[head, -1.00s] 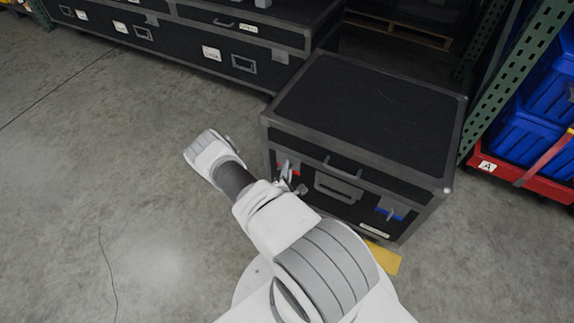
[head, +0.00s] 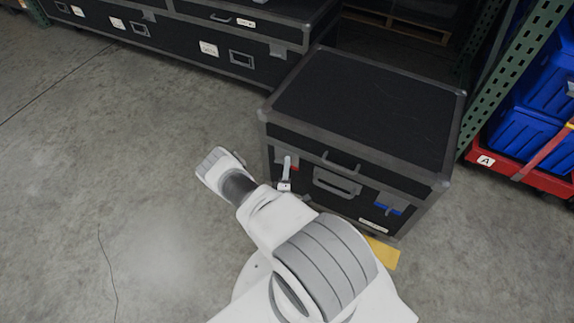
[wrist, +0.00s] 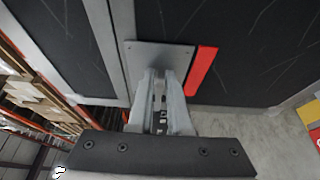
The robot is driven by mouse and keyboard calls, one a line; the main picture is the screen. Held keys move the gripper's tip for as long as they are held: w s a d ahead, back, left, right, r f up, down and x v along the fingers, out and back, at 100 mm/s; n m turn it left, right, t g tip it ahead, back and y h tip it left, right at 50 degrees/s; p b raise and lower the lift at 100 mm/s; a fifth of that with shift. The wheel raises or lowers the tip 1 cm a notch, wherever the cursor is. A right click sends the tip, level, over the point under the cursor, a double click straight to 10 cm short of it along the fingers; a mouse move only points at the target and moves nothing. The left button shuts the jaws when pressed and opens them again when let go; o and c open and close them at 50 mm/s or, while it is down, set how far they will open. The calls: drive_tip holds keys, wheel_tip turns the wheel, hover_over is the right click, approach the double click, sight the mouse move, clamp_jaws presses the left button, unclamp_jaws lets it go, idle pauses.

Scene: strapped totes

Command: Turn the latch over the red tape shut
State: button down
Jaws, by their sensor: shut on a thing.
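The black case (head: 350,180) stands on the floor with its lid down. The red tape (head: 295,168) is on its front face at the left; it shows as a red strip (wrist: 203,71) in the wrist view. Next to it is the latch's grey metal plate (wrist: 160,54). My gripper (wrist: 161,90) is at the latch, its two fingers closed around the latch's turning part, which is mostly hidden between them. In the head view my gripper (head: 286,180) is in front of the case, just below the red tape, and partly hides the latch.
A second latch with blue tape (head: 389,208) is on the case's right front, and a carry handle (head: 337,183) is between. A long black case (head: 215,50) lies behind. Blue bins (head: 530,135) on a red base stand at the right. The floor at left is clear.

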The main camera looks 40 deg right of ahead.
idle(0.3)
drive_tip(key=c, duration=1)
unclamp_jaws()
drive_tip(key=shift+o, duration=0.2)
drive_tip(key=shift+a, duration=0.1)
